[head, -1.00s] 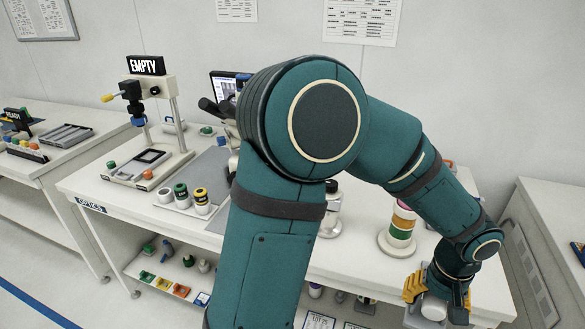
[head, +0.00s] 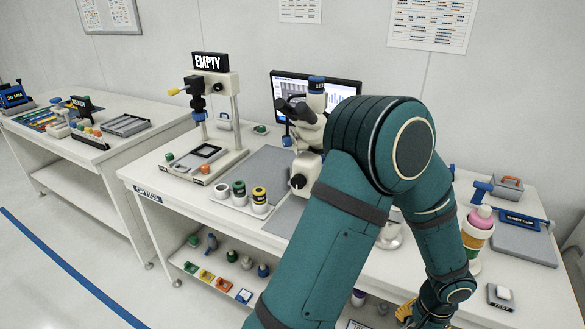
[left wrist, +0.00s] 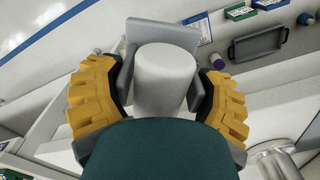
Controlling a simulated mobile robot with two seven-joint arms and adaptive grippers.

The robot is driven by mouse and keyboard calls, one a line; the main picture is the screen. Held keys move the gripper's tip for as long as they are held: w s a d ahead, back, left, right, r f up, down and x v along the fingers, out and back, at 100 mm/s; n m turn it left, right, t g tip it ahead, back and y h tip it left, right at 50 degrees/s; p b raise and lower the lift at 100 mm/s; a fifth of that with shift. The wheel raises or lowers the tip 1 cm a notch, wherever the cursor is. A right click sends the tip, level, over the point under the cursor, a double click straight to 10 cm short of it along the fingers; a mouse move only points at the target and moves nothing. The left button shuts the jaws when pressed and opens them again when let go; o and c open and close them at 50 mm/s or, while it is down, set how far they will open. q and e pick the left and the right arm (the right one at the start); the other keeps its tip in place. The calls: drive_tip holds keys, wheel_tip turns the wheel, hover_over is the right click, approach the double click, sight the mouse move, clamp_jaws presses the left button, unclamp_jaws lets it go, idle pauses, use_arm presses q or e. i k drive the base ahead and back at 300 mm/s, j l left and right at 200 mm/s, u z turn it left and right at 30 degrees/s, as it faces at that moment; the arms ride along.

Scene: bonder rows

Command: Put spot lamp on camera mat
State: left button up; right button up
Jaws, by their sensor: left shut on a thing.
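My left gripper (left wrist: 160,95) is shut on a pale grey-white cylinder (left wrist: 165,75) with a grey plate behind it, which I take to be the spot lamp. Its yellow fingers press on both sides of the thing. In the head view the gripper (head: 408,312) is low, in front of the optics table, and the lamp is hidden there. Another grey mat (head: 533,248) lies at the right end. I cannot tell which is the camera mat. My right gripper is not in view.
An EMPTY-signed stand (head: 234,125), small jars (head: 260,200) and a microscope (head: 312,125) stand on the optics table. A stack of coloured rings (head: 478,230) stands right of my arm. The lower shelf (head: 190,262) holds small items. Another table (head: 100,150) is at left.

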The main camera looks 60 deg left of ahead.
sight(278, 171)
drive_tip(key=k+j+u, duration=0.1)
drive_tip(key=j, duration=0.3)
drive_tip(key=k+j+u, duration=0.15)
drive_tip(key=j, duration=0.25)
drive_tip(key=k+j+u, duration=0.1)
drive_tip(key=j, duration=0.3)
drive_tip(key=k+j+u, duration=0.1)
drive_tip(key=j, duration=0.3)
